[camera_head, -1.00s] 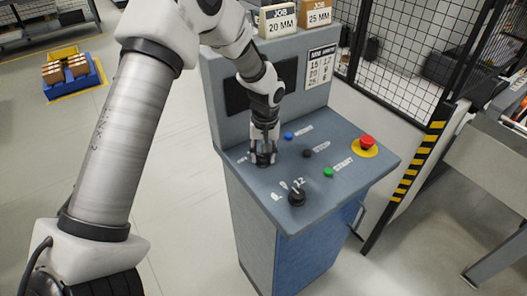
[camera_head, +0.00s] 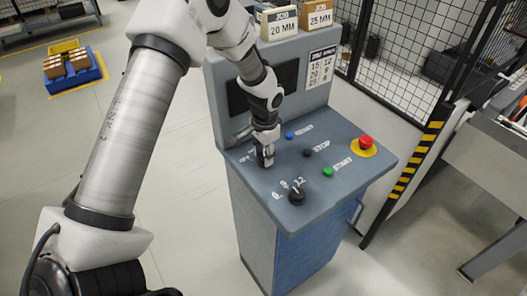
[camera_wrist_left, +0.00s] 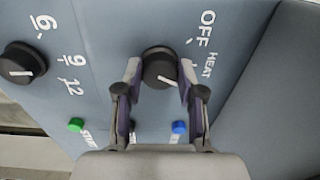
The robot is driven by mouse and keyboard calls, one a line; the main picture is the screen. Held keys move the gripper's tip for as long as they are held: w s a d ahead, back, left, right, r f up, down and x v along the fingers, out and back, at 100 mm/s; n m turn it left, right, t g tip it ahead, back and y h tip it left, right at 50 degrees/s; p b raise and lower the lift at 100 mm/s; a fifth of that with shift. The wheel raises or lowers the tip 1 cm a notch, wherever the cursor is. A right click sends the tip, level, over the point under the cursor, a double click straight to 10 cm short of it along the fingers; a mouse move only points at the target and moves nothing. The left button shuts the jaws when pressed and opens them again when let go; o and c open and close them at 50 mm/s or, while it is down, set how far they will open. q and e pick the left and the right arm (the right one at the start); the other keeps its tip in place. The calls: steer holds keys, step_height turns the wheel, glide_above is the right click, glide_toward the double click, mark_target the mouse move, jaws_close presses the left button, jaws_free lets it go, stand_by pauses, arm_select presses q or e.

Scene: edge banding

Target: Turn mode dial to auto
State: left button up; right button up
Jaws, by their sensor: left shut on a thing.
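The mode dial (camera_wrist_left: 158,68) is a round black knob with a white pointer line, on the sloped grey-blue panel (camera_head: 345,178). The words OFF (camera_wrist_left: 207,28) and HEAT (camera_wrist_left: 209,62) are printed beside it. Its pointer slants to the lower right in the left wrist view. I cannot make out the word AUTO. My left gripper (camera_wrist_left: 160,72) is shut on the dial, one finger on each side. In the head view my left gripper (camera_head: 265,158) comes down onto the panel's left part and mostly hides the dial. My right gripper is not in view.
A second black dial (camera_head: 297,194) with printed numbers sits toward the panel's front. Blue (camera_head: 289,135), black (camera_head: 308,153) and green (camera_head: 327,171) buttons and a red emergency stop (camera_head: 366,142) lie to the right. The console's upright back (camera_head: 222,90) rises behind my gripper.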

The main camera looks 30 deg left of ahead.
arm_select(q)
steer(key=shift+s+f+m+p, duration=0.1)
steer(key=shift+m+p, duration=0.1)
steer(key=shift+m, duration=0.75)
steer(key=shift+f+m+p, duration=0.1)
steer(key=shift+m+p, duration=0.05)
steer(key=shift+m, duration=0.8)
steer(key=o, duration=1.1)
steer(key=shift+o, duration=0.2)
steer(key=shift+w+d, duration=0.1)
steer(key=shift+w, duration=0.1)
steer(key=shift+r, duration=0.15)
step_height(320, 180, up, 12)
steer(key=shift+d, duration=0.15)
